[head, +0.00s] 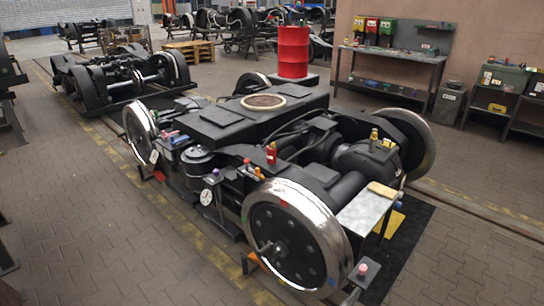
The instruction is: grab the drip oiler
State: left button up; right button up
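A black tram bogie (225,125) with bright-rimmed wheels fills the middle of the head view. A small red item with a yellowish top (271,154) stands upright on its near side. A small yellow and dark item (374,138) stands on the housing near the right wheel. Either could be the drip oiler; they are too small to tell. Neither of my grippers is in view.
A grey side table (365,212) with a tan block stands by the near wheel (297,238). A red drum (293,52) stands behind the bogie. A workbench (390,58) lines the back wall. A second bogie (120,80) is at left. The paved floor at lower left is clear.

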aim_at(271, 153)
jog(key=i+l, duration=0.15)
jog(key=l, duration=0.3)
jog(key=i+l+u, duration=0.1)
jog(key=l, duration=0.35)
jog(key=i+l, duration=0.25)
jog(key=l, duration=0.2)
jog(key=i+l+u, duration=0.1)
jog(key=l, duration=0.35)
jog(key=i+l, duration=0.2)
jog(key=l, duration=0.25)
jog(key=i+l, duration=0.1)
jog(key=l, duration=0.35)
jog(key=i+l+u, duration=0.1)
jog(key=l, duration=0.4)
jog(key=i+l, duration=0.15)
jog(key=l, duration=0.3)
jog(key=u, duration=0.05)
